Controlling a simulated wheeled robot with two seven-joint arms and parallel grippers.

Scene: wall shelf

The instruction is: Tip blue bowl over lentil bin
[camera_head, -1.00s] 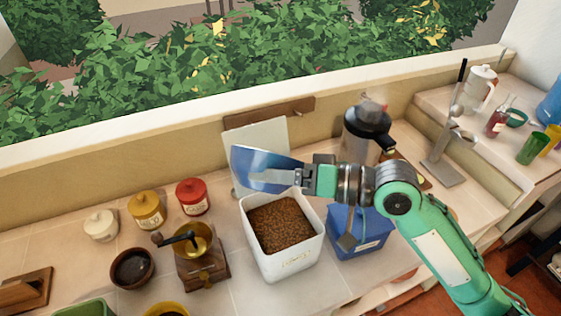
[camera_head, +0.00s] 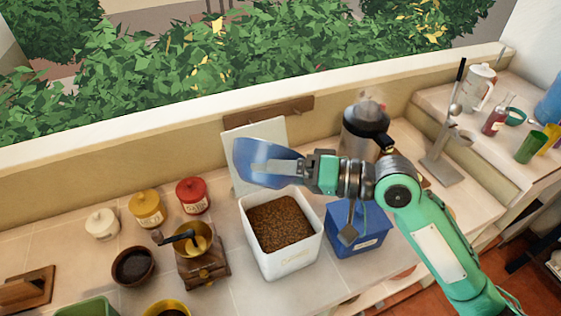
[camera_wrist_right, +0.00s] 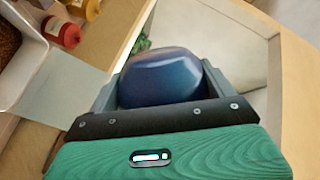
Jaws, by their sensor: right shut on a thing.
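The blue bowl (camera_head: 258,160) is held tilted on its side above the back edge of the lentil bin. My right gripper (camera_head: 302,168) is shut on the bowl's right side. In the right wrist view, the bowl (camera_wrist_right: 160,77) sits between the fingers, its rounded outside showing; its contents cannot be seen. The lentil bin (camera_head: 287,263) is a white square container on the counter, filled with brown lentils (camera_head: 279,222). The bin's white wall (camera_wrist_right: 32,52) shows at the left of the wrist view. My left gripper is out of view.
A blue box (camera_head: 356,243) with a scoop (camera_head: 348,236) stands right of the bin. A pale board (camera_head: 262,135) leans behind it. A coffee grinder (camera_head: 203,268) and red jar (camera_head: 192,196) are at left; a dark-topped flask (camera_head: 365,130) stands behind the arm.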

